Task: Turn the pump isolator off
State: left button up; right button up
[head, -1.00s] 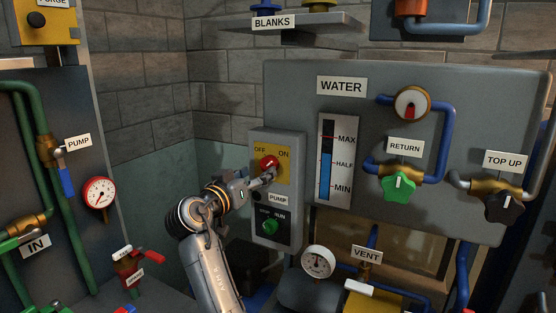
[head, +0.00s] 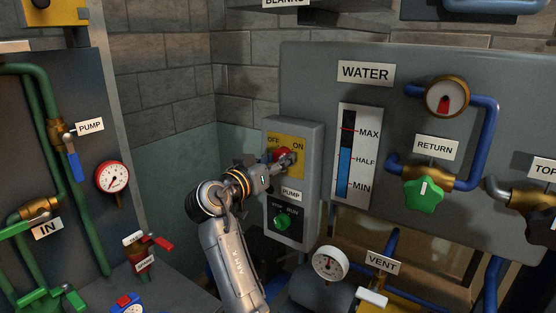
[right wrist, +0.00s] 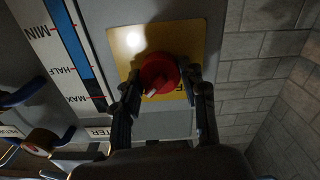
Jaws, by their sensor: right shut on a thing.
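The pump isolator is a red knob (head: 280,154) on a yellow plate (head: 272,142) marked OFF at left and ON at right, at the top of a grey box (head: 308,200) labelled PUMP. My right gripper (head: 287,160) is at the knob and partly covers it. The right wrist view, nearly upside down, shows the red knob (right wrist: 159,72) between the two fingers of my right gripper (right wrist: 161,82), shut on it. A white mark on the knob points to the lower left there, away from the partly visible OFF letters. The ON label is hidden there. My left gripper is out of view.
The level gauge (head: 357,150) and WATER panel (head: 310,75) are close to the right. A white dial (head: 330,263) and VENT valve (head: 371,298) are below. Bare wall (head: 170,160) lies left of the box.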

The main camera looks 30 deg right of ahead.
jog(key=c, duration=0.3)
jog(key=shift+c, duration=0.2)
